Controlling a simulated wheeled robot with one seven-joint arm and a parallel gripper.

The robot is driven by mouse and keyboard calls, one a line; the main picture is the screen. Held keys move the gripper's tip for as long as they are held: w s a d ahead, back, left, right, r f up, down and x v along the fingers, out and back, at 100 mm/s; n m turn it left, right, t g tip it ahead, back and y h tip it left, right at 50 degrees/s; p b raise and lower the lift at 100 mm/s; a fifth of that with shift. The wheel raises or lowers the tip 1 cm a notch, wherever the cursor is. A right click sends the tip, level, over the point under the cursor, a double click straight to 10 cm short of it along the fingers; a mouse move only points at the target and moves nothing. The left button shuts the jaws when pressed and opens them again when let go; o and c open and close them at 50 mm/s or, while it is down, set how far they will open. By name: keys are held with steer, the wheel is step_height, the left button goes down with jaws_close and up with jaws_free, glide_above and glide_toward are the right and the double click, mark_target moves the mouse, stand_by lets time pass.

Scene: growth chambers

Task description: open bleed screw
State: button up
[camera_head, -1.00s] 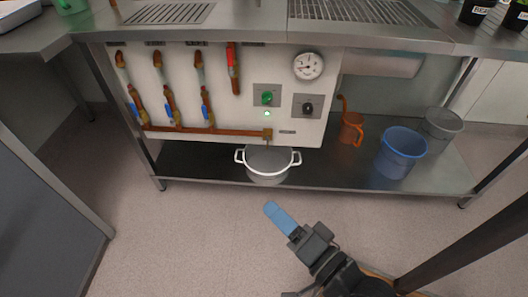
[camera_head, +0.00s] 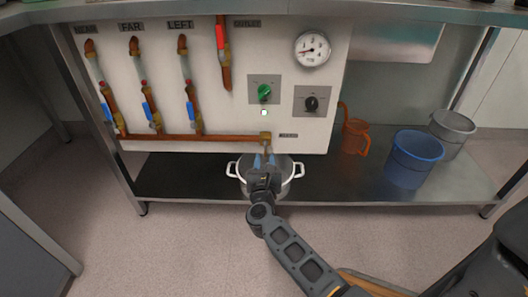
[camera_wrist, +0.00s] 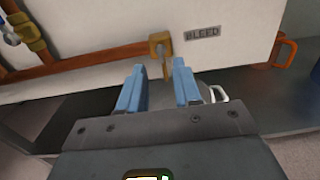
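The bleed fitting is a brass block (camera_head: 265,137) at the right end of the copper pipe on the white panel. It also shows in the wrist view (camera_wrist: 160,43), with a thin stem hanging down from it and a "BLEED" label (camera_wrist: 202,33) to its right. My gripper (camera_head: 264,161) is just below the fitting, in front of the white pot. In the wrist view its two blue fingers (camera_wrist: 158,68) are apart, with the stem's lower end seen in line with the gap between them. I cannot tell whether they touch it. The gripper holds nothing.
A grey-white two-handled pot (camera_head: 289,184) stands on the lower shelf (camera_head: 185,180) under the fitting. An orange jug (camera_head: 355,137), a blue bucket (camera_head: 412,160) and a grey bucket (camera_head: 452,128) stand to the right. The panel carries valves, a gauge (camera_head: 312,48) and two knobs.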

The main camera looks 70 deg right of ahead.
steer(key=b+x, duration=0.1)
steer(key=x, duration=0.6)
jaws_close()
steer(key=shift+r, duration=0.1)
